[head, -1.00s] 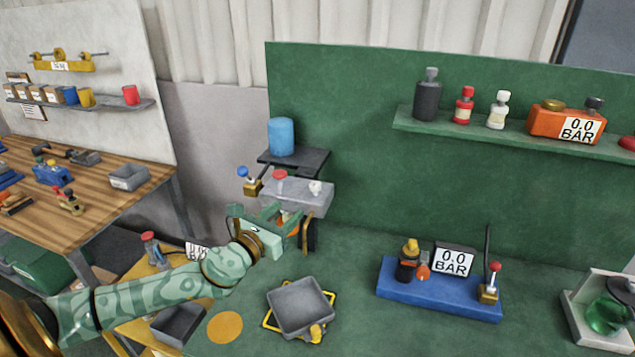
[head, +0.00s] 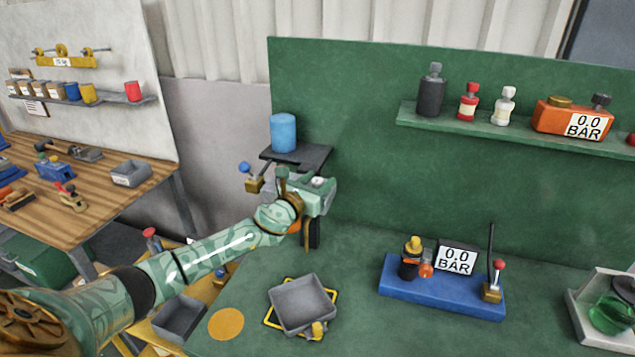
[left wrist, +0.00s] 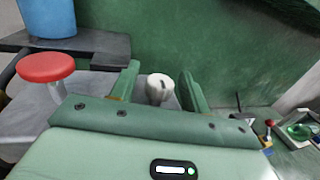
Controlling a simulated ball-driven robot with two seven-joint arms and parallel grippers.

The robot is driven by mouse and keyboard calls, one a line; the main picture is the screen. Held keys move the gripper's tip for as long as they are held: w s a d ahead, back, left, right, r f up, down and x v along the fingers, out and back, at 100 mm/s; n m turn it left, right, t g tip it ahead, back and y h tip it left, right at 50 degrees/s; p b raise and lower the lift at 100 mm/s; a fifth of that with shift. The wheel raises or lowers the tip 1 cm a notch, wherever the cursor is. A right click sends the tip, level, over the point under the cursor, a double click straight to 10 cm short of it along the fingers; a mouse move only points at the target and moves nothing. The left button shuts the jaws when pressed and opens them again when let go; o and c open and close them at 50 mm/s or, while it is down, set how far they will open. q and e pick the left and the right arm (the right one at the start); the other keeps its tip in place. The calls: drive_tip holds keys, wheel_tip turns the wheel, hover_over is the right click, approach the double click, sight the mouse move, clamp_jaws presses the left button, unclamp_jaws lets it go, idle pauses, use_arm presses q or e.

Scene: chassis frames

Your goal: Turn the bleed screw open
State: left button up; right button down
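The bleed screw is a white, slotted round head (left wrist: 158,86) on the top of a grey block (left wrist: 95,85). It shows in the head view as a small pale spot (head: 318,181). My left gripper (left wrist: 160,95) is open, with one green finger on each side of the screw. A gap shows between the screw and each finger. In the head view my left gripper (head: 320,188) covers most of the grey block. My right gripper is not in view.
A red knob (left wrist: 46,67) stands on the block left of the gripper. A blue cylinder (head: 283,133) sits on a dark shelf (head: 312,158) behind. A grey tray (head: 302,303) and a blue gauge stand (head: 440,292) are on the green bench.

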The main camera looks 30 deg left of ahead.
use_arm(q)
drive_tip(key=c, duration=0.8)
drive_tip(key=shift+c, duration=0.2)
